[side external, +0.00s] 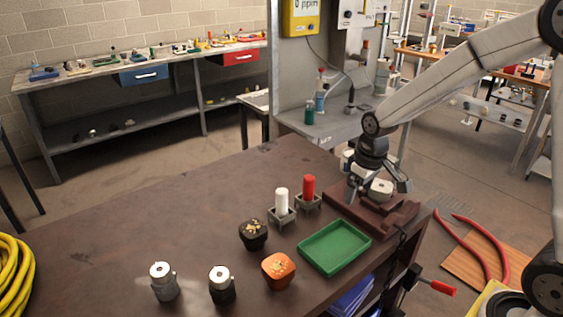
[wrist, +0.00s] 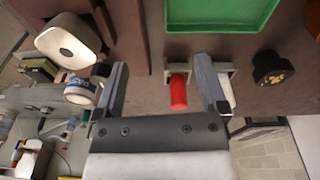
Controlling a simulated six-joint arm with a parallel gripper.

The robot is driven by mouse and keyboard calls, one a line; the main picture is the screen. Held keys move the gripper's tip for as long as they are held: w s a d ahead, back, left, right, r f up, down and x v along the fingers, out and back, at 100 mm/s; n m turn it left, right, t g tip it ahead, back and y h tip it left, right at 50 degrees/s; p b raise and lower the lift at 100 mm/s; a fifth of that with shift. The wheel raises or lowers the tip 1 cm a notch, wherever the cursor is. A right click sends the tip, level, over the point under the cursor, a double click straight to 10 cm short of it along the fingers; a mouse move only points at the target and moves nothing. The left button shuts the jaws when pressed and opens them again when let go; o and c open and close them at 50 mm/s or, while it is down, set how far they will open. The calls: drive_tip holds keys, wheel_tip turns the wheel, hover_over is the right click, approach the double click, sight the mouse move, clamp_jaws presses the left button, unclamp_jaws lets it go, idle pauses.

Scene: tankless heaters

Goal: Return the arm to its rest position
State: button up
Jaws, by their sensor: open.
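My gripper (side external: 377,180) hangs at the right end of the brown table, over a dark red-brown fixture (side external: 405,216). In the wrist view my gripper (wrist: 162,82) has its two fingers spread wide apart, with nothing held between them. A red cylinder (side external: 308,187) stands in a small grey holder left of the gripper; in the wrist view the red cylinder (wrist: 178,92) appears between the fingers, but lower down and apart from them. A white cylinder (side external: 281,201) stands in a second holder, and one finger partly hides it in the wrist view.
A green tray (side external: 335,248) lies in front of the fixture. A black pot (side external: 252,234), an orange pot (side external: 278,270) and two metal-topped cylinders (side external: 163,281) (side external: 221,285) stand on the table (side external: 130,225). A grey cabinet (side external: 300,90) rises behind. The table's left part is clear.

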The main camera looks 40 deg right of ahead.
drive_tip(key=s+a+f+m+t, duration=0.1)
drive_tip(key=s+a, duration=0.4)
drive_tip(key=s, duration=0.5)
drive_tip(key=shift+s+a+f, duration=0.2)
drive_tip(key=shift+s+f, duration=0.1)
drive_tip(key=shift+f, duration=0.35)
